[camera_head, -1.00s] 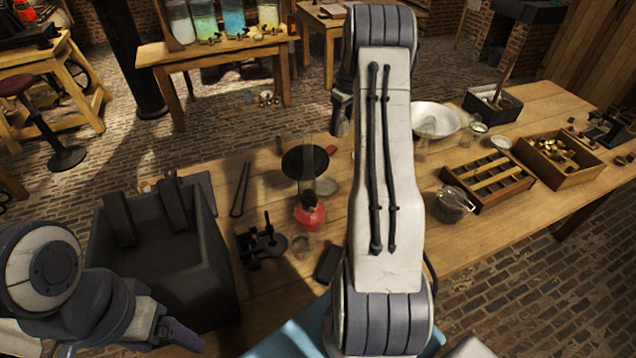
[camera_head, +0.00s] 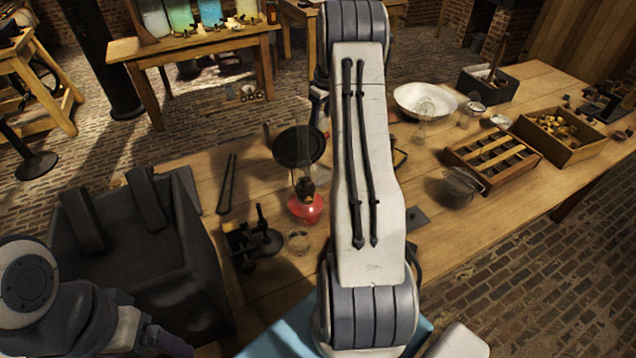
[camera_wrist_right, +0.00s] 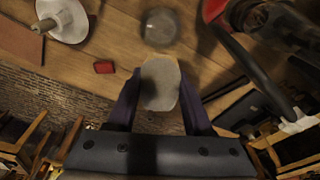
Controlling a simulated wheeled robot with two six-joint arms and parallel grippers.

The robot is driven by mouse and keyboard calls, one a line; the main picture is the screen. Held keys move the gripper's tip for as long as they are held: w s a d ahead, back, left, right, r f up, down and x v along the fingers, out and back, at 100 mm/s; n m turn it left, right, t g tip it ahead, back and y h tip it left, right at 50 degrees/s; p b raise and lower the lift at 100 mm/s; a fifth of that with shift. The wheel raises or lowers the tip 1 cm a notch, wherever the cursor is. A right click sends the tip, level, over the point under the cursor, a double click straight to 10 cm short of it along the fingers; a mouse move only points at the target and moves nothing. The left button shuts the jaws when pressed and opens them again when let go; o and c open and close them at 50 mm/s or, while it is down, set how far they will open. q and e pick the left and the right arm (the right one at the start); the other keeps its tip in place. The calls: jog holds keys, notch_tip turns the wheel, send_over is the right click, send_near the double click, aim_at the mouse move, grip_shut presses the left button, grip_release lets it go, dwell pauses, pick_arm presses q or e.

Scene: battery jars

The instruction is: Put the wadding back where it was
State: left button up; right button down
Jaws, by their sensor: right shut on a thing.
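In the right wrist view a pale grey-white, rounded flat piece (camera_wrist_right: 160,85), which looks like the wadding, sits between the two purple fingers of my right gripper (camera_wrist_right: 158,95). The gripper is shut on it. A round, clear glass-like thing (camera_wrist_right: 160,27) lies just beyond it over the wooden table. In the head view my right gripper (camera_head: 318,102) is partly hidden by my own arm, close to a black round pan (camera_head: 297,147), and the wadding cannot be made out. My left gripper (camera_head: 165,342) is at the lower left, and its jaws do not show clearly.
A red-based lamp (camera_head: 306,206), a small glass (camera_head: 298,241) and a black metal device (camera_head: 248,240) stand near the arm. A large dark box (camera_head: 180,285) is at left. A white bowl (camera_head: 405,95), slotted tray (camera_head: 525,165) and wooden box (camera_head: 590,150) occupy the right.

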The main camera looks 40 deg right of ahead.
notch_tip(320, 180, down, 18)
jog(key=p, duration=0.3)
jog(key=shift+f, duration=0.3)
jog(key=shift+f, duration=0.25)
jog(key=shift+c, duration=1.5)
grip_release()
jog(key=shift+r, duration=0.1)
